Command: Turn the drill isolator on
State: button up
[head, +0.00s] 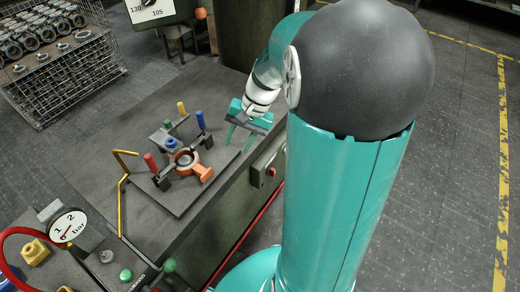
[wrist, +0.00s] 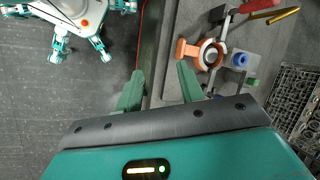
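A small grey box with a red part (head: 271,171) is on the side face of the workbench, below its top edge; it looks like the isolator, but its setting is too small to read. I cannot make it out in the wrist view. My gripper (head: 239,137) points down above the bench edge, up and to the left of the box in the head view and apart from it. In the wrist view my gripper (wrist: 160,88) has its two green fingers spread, with nothing between them but the bench edge beyond.
A fixture plate (head: 180,207) on the bench carries an orange casting (head: 202,172) and clamps with coloured handles. A pressure gauge (head: 68,226) and a yellow bent rod (head: 122,190) stand nearer. A wire crate of parts (head: 75,75) is at far left.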

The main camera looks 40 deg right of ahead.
jog(key=w+d+f+m+t+y, duration=0.2)
jog(key=d+f+m+y, duration=0.25)
jog(key=d+f, duration=0.5)
jog(key=s+d+f+m+t+y, duration=0.15)
jog(key=d+f+m+t, duration=0.3)
jog(key=f, duration=0.45)
jog(key=s+d+f+m+t, duration=0.25)
jog(key=d+f+m, duration=0.35)
jog(key=f, duration=0.3)
jog(key=m+t+h, duration=0.5)
jog(key=m+t, duration=0.2)
jog(key=m, duration=0.1)
send_near(275, 172)
jog(key=x, duration=0.8)
jog(key=shift+w+a+f, duration=0.1)
jog(key=shift+w, duration=0.15)
grip_shut()
